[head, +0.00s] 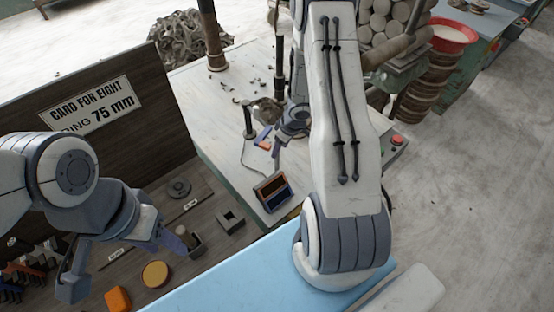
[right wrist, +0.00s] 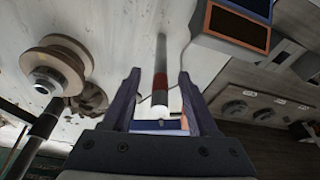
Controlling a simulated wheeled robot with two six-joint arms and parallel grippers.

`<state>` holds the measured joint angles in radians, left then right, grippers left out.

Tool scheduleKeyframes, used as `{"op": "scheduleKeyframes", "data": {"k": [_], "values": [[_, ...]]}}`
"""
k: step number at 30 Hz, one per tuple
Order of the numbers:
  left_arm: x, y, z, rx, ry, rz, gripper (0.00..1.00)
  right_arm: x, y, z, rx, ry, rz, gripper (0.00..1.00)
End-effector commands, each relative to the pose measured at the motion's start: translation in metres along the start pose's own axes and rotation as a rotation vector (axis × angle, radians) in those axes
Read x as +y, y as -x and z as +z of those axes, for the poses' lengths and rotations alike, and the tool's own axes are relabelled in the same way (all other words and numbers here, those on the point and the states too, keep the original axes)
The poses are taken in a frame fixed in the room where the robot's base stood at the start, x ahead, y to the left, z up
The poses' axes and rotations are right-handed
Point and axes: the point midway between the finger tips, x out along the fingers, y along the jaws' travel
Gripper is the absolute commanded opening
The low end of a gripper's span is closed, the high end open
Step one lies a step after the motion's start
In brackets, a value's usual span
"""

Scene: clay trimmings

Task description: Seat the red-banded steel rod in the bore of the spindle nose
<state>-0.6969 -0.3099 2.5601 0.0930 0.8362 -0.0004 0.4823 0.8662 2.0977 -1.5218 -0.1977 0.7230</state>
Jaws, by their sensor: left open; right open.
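The red-banded steel rod (right wrist: 160,88) shows in the right wrist view, with a grey shaft, a red band and a white near end. My right gripper (right wrist: 160,95) is open, with one finger on each side of the rod in the picture and gaps to both. I cannot tell how deep the rod lies between them. A tan flanged round part (right wrist: 60,72), seemingly the spindle nose, is left of the fingers; its bore is not clear. My left gripper (head: 122,264) is open and empty at lower left.
A box with orange and blue panels (head: 272,192) stands on the bench top (head: 210,100). A grey square holder (head: 231,220), yellow disc (head: 155,274) and orange block (head: 118,299) sit near my left gripper. A dark signboard (head: 60,90) stands behind it.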

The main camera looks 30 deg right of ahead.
Motion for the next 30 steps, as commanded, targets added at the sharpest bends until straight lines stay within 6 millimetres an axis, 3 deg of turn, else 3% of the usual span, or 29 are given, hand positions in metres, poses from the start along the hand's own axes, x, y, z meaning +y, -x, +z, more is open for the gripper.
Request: {"op": "scheduleKeyframes", "data": {"k": [10, 18, 23, 30], "values": [[-0.002, -0.024, 0.001, 0.0, 0.003, 0.0, 0.5, -0.001, -0.047, -0.002, -0.001, 0.002, 0.0, 0.59], [-0.002, -0.024, 0.001, 0.0, 0.004, 0.0, 0.5, -0.001, -0.049, -0.003, -0.001, 0.001, 0.001, 0.59], [-0.002, -0.024, 0.001, 0.0, 0.003, 0.0, 0.5, -0.001, -0.049, -0.002, -0.001, 0.001, 0.001, 0.0], [-0.002, -0.024, 0.001, 0.0, 0.003, 0.0, 0.5, 0.0, -0.049, -0.002, -0.001, 0.001, 0.001, 0.0]]}}
